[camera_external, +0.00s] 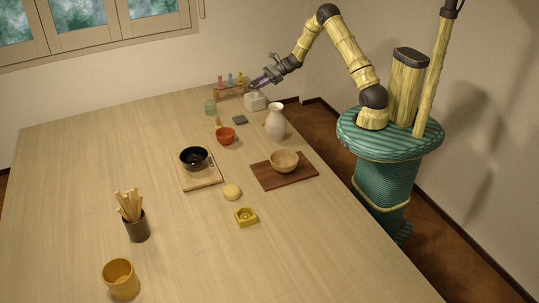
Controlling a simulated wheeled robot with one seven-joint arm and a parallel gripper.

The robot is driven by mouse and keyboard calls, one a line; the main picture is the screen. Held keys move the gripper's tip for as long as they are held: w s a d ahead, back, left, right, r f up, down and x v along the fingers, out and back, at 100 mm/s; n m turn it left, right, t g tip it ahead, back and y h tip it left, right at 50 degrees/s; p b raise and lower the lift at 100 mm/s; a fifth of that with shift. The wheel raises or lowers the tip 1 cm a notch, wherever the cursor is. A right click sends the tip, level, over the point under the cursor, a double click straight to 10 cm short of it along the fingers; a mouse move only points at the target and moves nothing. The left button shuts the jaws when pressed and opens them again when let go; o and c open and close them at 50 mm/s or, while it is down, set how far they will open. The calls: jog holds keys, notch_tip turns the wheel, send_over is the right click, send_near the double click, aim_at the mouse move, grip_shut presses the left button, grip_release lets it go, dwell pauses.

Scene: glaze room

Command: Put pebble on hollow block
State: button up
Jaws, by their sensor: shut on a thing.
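My gripper (256,84) is at the far end of the table, just above a pale grey-white block (256,103), which I take for the hollow block. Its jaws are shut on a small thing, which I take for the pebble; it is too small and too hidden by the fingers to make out. I cannot tell whether the held thing touches the block's top. The block's opening does not show clearly.
A rack of small bottles (230,90) stands behind the block, and a white vase (276,124) in front to its right. A dark flat piece (240,120), an orange bowl (226,136) and a greenish glass (210,108) are nearby.

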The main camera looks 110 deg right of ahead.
aim_at(259, 95)
jog(key=shift+f+p, duration=0.35)
jog(key=shift+f, duration=1.5)
jog(key=shift+f, duration=0.1)
jog(key=o, duration=1)
